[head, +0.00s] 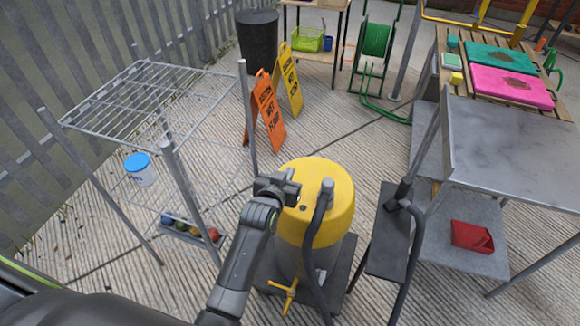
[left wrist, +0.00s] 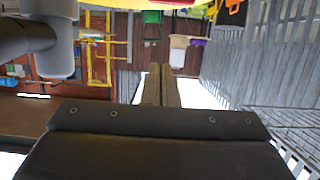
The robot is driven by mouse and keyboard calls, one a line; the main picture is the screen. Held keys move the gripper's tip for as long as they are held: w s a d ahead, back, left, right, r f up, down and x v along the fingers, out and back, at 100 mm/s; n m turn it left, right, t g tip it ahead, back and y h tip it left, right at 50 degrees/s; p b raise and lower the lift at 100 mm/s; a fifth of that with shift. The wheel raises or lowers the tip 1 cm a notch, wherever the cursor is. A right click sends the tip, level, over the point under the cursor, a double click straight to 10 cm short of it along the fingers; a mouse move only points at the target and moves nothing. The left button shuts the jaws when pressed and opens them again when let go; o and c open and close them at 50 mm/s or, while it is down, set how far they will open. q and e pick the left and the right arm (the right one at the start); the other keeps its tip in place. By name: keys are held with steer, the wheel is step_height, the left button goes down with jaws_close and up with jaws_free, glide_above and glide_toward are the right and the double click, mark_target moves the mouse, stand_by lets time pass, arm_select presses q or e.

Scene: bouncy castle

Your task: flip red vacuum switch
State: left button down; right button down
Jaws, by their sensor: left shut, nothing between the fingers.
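The yellow-topped vacuum (head: 335,190) stands upright on a dark base in the middle of the head view, with a black hose at its front. My left gripper (head: 293,190) is over the left side of the yellow top; I cannot tell whether it touches. Its fingers (left wrist: 162,85) are shut with nothing between them in the left wrist view. No red switch can be made out on the vacuum; part of the top is covered by my gripper. A small dark spot shows just below the gripper. My right gripper is not in view.
A wire rack (head: 150,95) stands left, with a blue-lidded tub (head: 140,170). Orange (head: 265,115) and yellow (head: 290,80) floor signs stand behind. A grey metal table (head: 515,150) is at right, with a red item (head: 472,236) on its lower shelf.

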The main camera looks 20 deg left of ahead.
arm_select(q)
steer(key=r+p+v, duration=0.1)
steer(key=p+v, duration=0.5)
steer(key=v, duration=0.1)
steer(key=shift+s, duration=0.15)
stand_by(0.5)
steer(key=s+a+f+g, duration=0.25)
steer(key=s+f, duration=0.45)
steer(key=f, duration=0.6)
steer(key=s+a+f+g, duration=0.1)
steer(key=s+f+g, duration=0.3)
steer(key=s+f, duration=0.55)
steer(key=s+a+f+g, duration=0.2)
steer(key=s+f, duration=0.3)
steer(key=s, duration=0.4)
steer(key=s+a+f+g+y, duration=0.1)
steer(key=s+a+f, duration=0.3)
steer(key=s, duration=0.5)
steer(key=s+a+f+n+g, duration=0.1)
steer(key=s+a+f+g, duration=0.2)
steer(key=s+f, duration=0.5)
steer(key=shift+s+a+g+y, duration=0.2)
steer(key=shift+s+g+y, duration=0.15)
steer(key=shift+s, duration=0.15)
steer(key=shift+f, duration=0.15)
